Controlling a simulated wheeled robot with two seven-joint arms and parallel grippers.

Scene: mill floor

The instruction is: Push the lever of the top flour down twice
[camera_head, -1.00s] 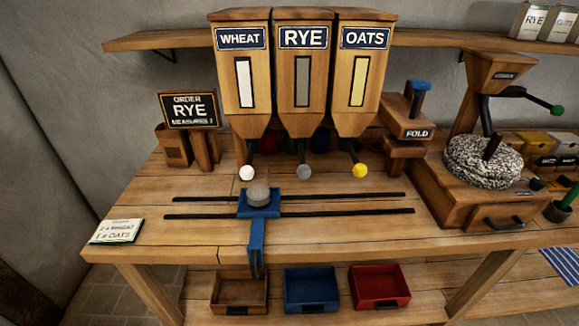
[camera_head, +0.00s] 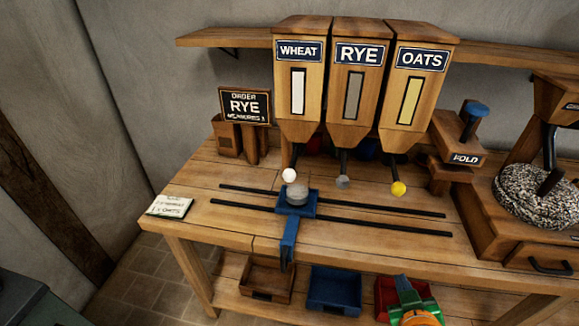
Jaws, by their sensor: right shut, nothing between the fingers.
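The order board (camera_head: 245,104) reads RYE at the back left; its small lower line is hard to read. Three hoppers stand in a row: WHEAT (camera_head: 298,110), RYE (camera_head: 353,112) and OATS (camera_head: 409,112). Each has a lever below it: a white knob (camera_head: 289,175) under wheat, a grey knob (camera_head: 343,182) under rye, a yellow knob (camera_head: 398,188) under oats. A grey round cup sits on the blue carriage (camera_head: 296,203), by the wheat lever. My right gripper (camera_head: 404,284) is shut and empty at the bottom, in front of the red bin, well below the levers. My left gripper is out of view.
Two dark rails (camera_head: 385,225) cross the bench. A note card (camera_head: 170,206) lies at the front left. The FOLD press (camera_head: 460,150) and a mill (camera_head: 535,195) stand to the right. Wooden, blue (camera_head: 334,290) and red bins sit on the shelf below.

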